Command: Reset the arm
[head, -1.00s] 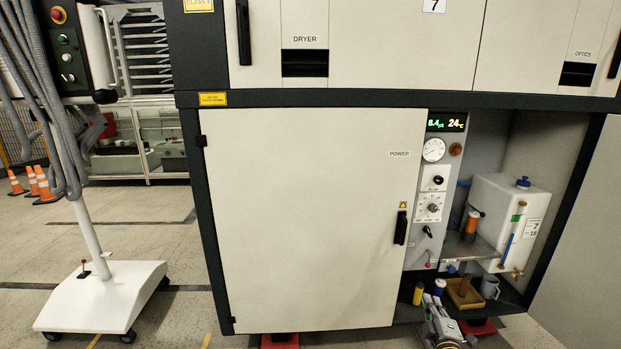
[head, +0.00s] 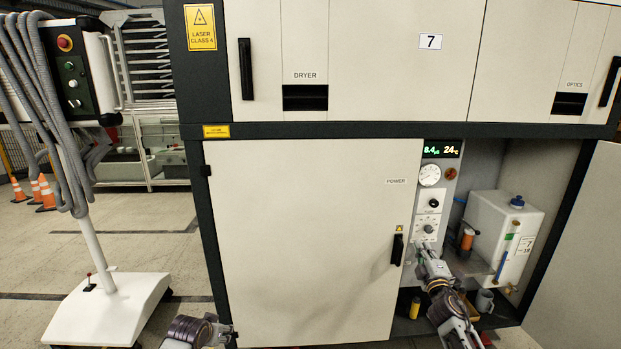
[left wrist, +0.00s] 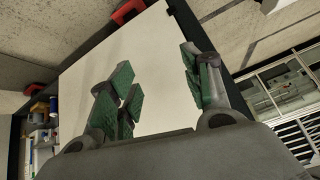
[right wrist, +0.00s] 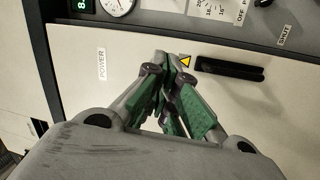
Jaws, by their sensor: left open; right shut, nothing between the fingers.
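My right gripper (head: 424,255) is shut and empty in front of the lower part of the control panel (head: 430,203), just right of the power door's black handle (head: 397,249). I cannot tell whether it touches the panel. In the right wrist view its fingers (right wrist: 174,62) are together, with the door handle (right wrist: 228,68) beyond them. My left gripper (head: 222,332) is low at the bottom edge of the head view, in front of the door's lower left. In the left wrist view its green-padded fingers (left wrist: 160,88) are spread and empty.
The closed power door (head: 310,240) fills the middle. A white tank (head: 502,237), an orange-topped pump part (head: 467,240) and a yellow cylinder (head: 415,307) sit in the open bay at right. A wheeled stand (head: 110,308) with hoses stands left. Floor between stand and cabinet is clear.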

